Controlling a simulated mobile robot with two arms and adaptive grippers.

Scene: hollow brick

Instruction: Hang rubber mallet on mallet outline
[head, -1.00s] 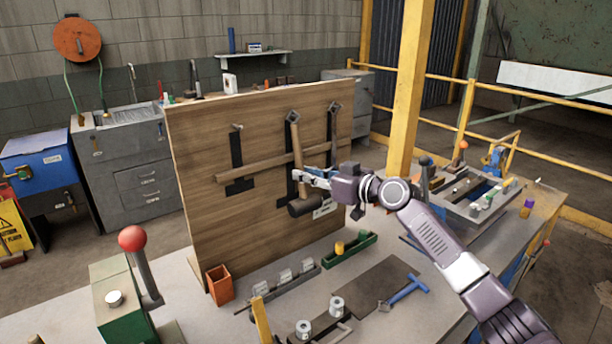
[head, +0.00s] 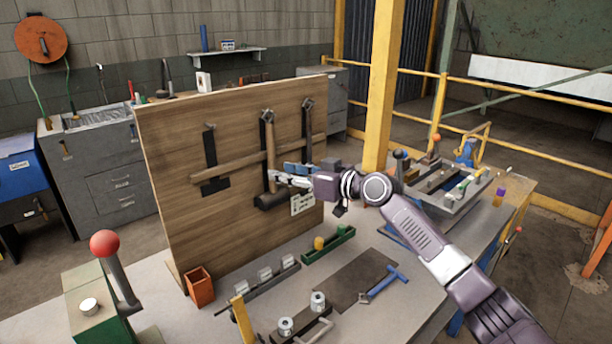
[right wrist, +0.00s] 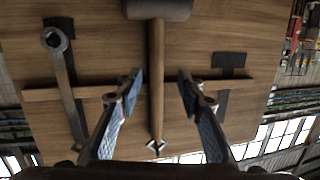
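The rubber mallet (head: 271,152) hangs in front of the upright wooden board, dark head down and wooden handle up. Its handle top is at the middle hook (head: 267,115), over a dark outline mostly hidden behind it. In the right wrist view the mallet head (right wrist: 158,9) is at the top and the handle (right wrist: 157,75) runs down to the hook (right wrist: 155,145). My right gripper (head: 284,176) is open around the handle. In the right wrist view its fingers (right wrist: 160,82) stand on both sides with a gap to the handle. My left gripper is not in view.
The board (head: 165,150) carries a cross bar, another dark outline (head: 211,160) at left and a wrench (right wrist: 66,80) beside the mallet. A blue-handled hammer (head: 388,281) lies on a dark mat (head: 345,280). A green tray (head: 325,245) stands below the mallet.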

